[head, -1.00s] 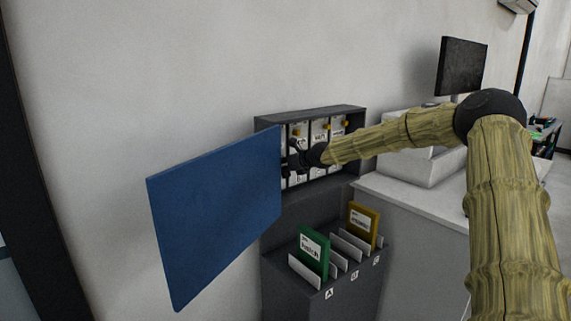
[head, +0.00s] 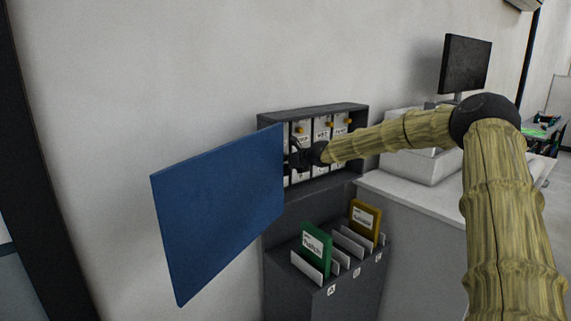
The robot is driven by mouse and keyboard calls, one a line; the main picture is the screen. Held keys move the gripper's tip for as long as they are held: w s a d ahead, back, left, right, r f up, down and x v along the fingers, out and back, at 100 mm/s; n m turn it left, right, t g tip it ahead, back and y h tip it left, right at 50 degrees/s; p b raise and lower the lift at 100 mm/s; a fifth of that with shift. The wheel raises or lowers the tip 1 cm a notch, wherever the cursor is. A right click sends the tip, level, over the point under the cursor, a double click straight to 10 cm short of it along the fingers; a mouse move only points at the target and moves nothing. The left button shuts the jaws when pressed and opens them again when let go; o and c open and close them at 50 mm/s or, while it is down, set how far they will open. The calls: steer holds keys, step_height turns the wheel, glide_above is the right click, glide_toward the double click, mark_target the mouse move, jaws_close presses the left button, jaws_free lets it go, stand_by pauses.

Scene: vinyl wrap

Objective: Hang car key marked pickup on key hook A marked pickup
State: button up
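The key cabinet (head: 316,108) is a dark box on the wall with several white labelled panels inside and small yellow-orange parts near their tops. The panel lettering is too small to read surely. My gripper (head: 294,158) is black and reaches into the left part of the cabinet, beside the edge of the blue door. Its fingers are tiny and dark against the dark cabinet, so I cannot tell whether they hold a key. I cannot make out the pickup key, and hook A cannot be told apart from the others.
The blue cabinet door (head: 222,215) stands open to the left. Below is a dark file holder (head: 310,290) with a green folder (head: 317,250) and a yellow folder (head: 364,220). A white counter (head: 405,195) and a monitor (head: 466,64) stand to the right.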

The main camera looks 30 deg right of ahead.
steer(key=o, duration=1.1)
steer(key=shift+w+a, duration=0.1)
steer(key=shift+c, duration=0.2)
steer(key=shift+w+f, duration=0.2)
steer(key=shift+s, duration=0.1)
steer(key=shift+s+r, duration=0.15)
steer(key=v, duration=1.1)
steer(key=shift+s+d, duration=0.2)
steer(key=shift+s, duration=0.1)
